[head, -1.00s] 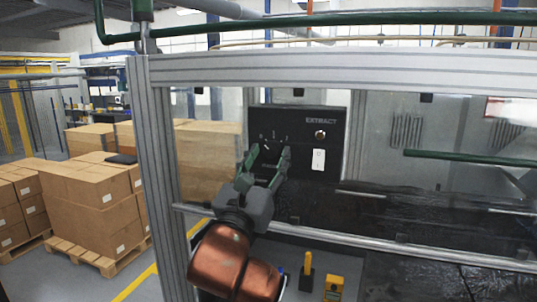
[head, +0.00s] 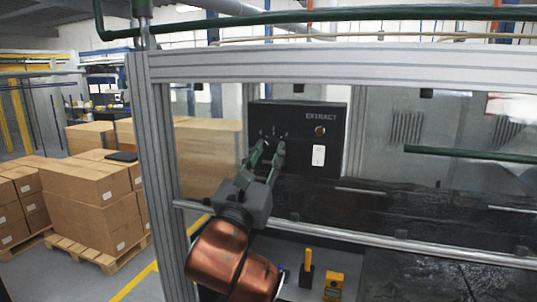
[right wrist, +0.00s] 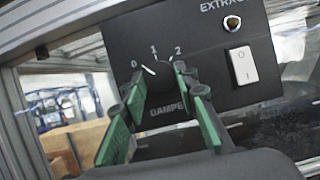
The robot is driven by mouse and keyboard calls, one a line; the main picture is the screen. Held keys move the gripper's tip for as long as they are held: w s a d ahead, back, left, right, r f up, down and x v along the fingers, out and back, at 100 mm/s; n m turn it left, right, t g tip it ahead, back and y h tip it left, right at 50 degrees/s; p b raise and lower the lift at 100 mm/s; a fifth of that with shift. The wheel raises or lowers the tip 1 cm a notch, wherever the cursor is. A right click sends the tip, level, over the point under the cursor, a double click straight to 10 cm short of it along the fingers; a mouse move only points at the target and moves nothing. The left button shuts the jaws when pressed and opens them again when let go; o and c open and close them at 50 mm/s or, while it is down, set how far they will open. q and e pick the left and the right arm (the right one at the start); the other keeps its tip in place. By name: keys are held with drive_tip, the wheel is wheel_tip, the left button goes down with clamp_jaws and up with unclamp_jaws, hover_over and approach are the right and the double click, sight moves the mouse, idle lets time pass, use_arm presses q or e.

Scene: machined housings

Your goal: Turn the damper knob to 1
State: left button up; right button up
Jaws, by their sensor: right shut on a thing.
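The black damper knob (right wrist: 160,78) is on the front of the black EXTRACT panel (head: 330,150). The scale shows 0, 1 and 2 above the knob, and the DAMPER label is partly hidden by a finger. My left gripper is not in view.
A white rocker switch (head: 319,155) and a round brass-coloured button (head: 320,131) are right of the knob. An aluminium frame post (head: 163,150) stands to the left. A yellow-handled item (head: 308,262) and a yellow box (head: 334,286) sit below.

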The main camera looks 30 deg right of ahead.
drive_tip(key=m+g+h+b, duration=0.1)
drive_tip(key=m+b, duration=0.1)
drive_tip(key=m, duration=0.1)
drive_tip(key=shift+w+a+m+g, duration=0.1)
drive_tip(key=shift+m+g, duration=0.2)
drive_tip(key=shift+a+m+g+h+b, duration=0.1)
drive_tip(key=shift+m+g+h+b, duration=0.3)
drive_tip(key=shift+m, duration=0.8)
drive_tip(key=m+g, duration=0.1)
drive_tip(key=m, duration=0.2)
drive_tip(key=shift+w+r+g+b, duration=0.1)
drive_tip(key=shift+r+g+b, duration=0.05)
drive_tip(key=shift+g+b, duration=0.2)
drive_tip(key=shift+m+g, duration=0.65)
drive_tip(key=shift+m, duration=0.75)
drive_tip(key=o, duration=1.2)
drive_tip(key=shift+c, duration=0.2)
